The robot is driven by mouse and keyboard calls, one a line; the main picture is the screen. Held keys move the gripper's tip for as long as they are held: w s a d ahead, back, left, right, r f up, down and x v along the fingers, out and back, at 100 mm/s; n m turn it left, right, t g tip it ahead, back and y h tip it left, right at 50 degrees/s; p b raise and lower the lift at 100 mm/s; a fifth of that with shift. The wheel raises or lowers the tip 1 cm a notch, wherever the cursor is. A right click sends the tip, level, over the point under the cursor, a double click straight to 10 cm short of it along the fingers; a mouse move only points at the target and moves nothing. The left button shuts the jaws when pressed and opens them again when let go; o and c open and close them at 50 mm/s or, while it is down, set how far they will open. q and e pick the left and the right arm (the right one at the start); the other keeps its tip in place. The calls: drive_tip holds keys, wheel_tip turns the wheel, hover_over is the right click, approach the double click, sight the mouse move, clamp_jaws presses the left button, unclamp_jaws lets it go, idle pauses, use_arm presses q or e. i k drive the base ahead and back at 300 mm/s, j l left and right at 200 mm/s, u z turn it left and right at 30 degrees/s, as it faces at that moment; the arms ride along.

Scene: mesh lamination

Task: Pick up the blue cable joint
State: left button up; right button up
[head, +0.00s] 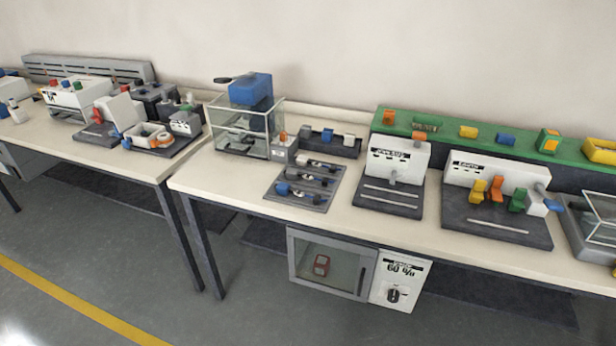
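Which thing is the blue cable joint I cannot tell for sure. A grey tray (273,197) on the right-hand bench holds several small cylindrical parts in rows; one with a blue end (283,189) lies in the front row. A small blue block (505,139) sits on the green shelf along the back. Another small blue piece (327,135) stands in a dark rack behind the grey tray. Neither of my grippers is in view.
A clear box with a blue top (250,90) stands left of the rack. White-backed fixtures (400,160) (490,175) stand to the right. A glass-fronted cabinet (330,265) hangs under the bench. A gap separates the left bench (100,150). The floor in front is clear, with a yellow line (75,300).

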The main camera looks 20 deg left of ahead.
sight(283, 189)
drive_tip(key=i+j, duration=0.15)
drive_tip(key=i, duration=0.3)
drive_tip(key=i+u, duration=0.2)
drive_tip(key=u, duration=0.25)
drive_tip(key=i+u, duration=0.25)
drive_tip(key=u, duration=0.2)
